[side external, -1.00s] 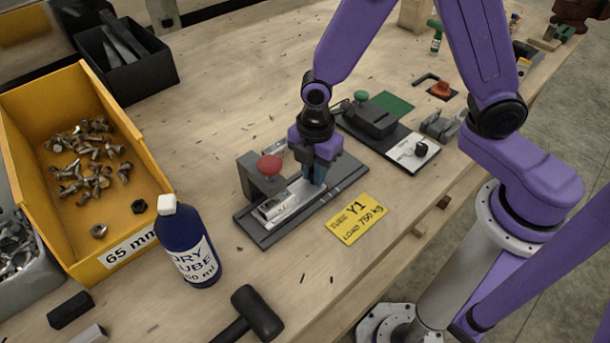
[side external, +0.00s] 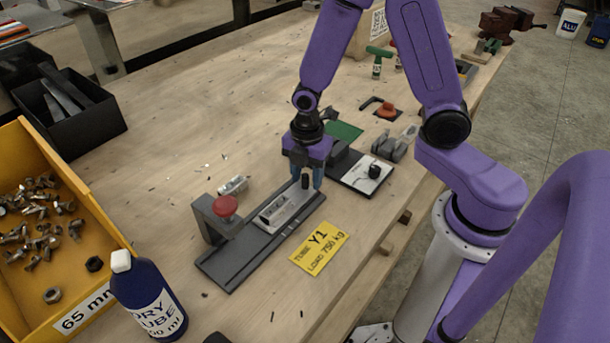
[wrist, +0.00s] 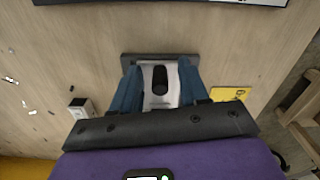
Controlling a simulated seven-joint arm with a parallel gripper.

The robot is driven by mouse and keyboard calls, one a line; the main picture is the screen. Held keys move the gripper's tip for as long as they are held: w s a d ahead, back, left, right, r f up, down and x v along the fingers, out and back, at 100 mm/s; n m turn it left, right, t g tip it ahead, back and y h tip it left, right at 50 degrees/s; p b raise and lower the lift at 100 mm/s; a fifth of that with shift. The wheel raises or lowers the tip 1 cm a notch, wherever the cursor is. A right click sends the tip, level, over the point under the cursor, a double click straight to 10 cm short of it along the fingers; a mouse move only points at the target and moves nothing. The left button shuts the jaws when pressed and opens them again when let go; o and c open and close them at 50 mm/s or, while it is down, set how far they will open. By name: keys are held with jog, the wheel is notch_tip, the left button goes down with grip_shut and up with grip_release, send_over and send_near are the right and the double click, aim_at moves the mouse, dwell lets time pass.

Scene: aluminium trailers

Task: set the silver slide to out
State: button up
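The silver slide (side external: 283,212) lies on a dark grey rail (side external: 228,270), close to the rail's far right end and clear of the bracket with the red knob (side external: 225,206). A black upright peg (side external: 305,182) stands at the slide's far end. My gripper (side external: 306,182) is low over that end, with its blue fingers open on either side of the peg. In the wrist view, the peg (wrist: 160,79) shows between the spread fingers with a gap on both sides. The slide (wrist: 151,98) shows under it; its rear part is hidden by my gripper.
A black plate with a white panel and knob (side external: 367,173) lies just beyond the rail's far end. A small silver part (side external: 233,185) lies left of the rail. A blue bottle (side external: 147,295) and yellow bin (side external: 85,215) are at left.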

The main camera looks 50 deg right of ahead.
jog(key=shift+a+r, duration=0.1)
jog(key=shift+a, duration=0.05)
jog(key=shift+r, duration=0.65)
notch_tip(320, 180, up, 16)
dwell(0.3)
jog(key=s+f+m, duration=0.2)
jog(key=s+m, duration=0.1)
jog(key=s, duration=0.6)
jog(key=s+f+m, duration=0.1)
jog(key=s+m, duration=0.3)
jog(key=s, duration=0.5)
jog(key=shift+s+d+f+m, duration=0.3)
jog(key=shift+s+d+f, duration=0.05)
jog(key=shift+d, duration=0.05)
